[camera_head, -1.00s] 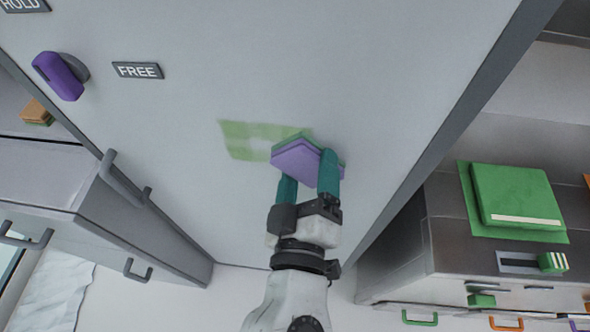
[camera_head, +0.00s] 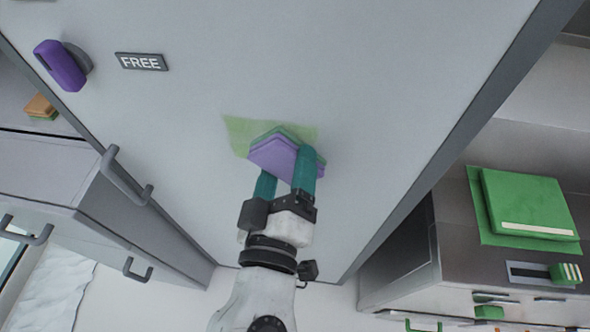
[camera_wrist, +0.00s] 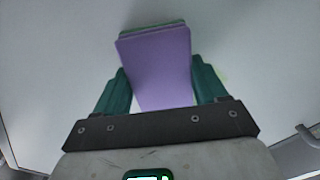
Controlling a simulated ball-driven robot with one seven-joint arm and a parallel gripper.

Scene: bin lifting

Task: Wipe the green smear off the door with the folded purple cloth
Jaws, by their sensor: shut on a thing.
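The folded purple cloth (camera_head: 272,156) is held between the teal fingers of my gripper (camera_head: 284,180), against or very near the door. It has a green layer on its door side. In the wrist view the cloth (camera_wrist: 158,65) stands out past my shut gripper (camera_wrist: 163,88). The pale green smear (camera_head: 240,132) is on the grey door (camera_head: 400,60). The smear shows left of and above the cloth, with a faint strip to the upper right. The rest of that patch is hidden behind the cloth and fingers. I cannot tell for sure whether the cloth presses the door.
A purple knob (camera_head: 60,66) and a FREE label (camera_head: 141,62) are on the door's upper left. Cabinets with grey handles (camera_head: 124,178) stand at left. A green folded item (camera_head: 530,203) lies on the right counter (camera_head: 455,210). The door around the smear is clear.

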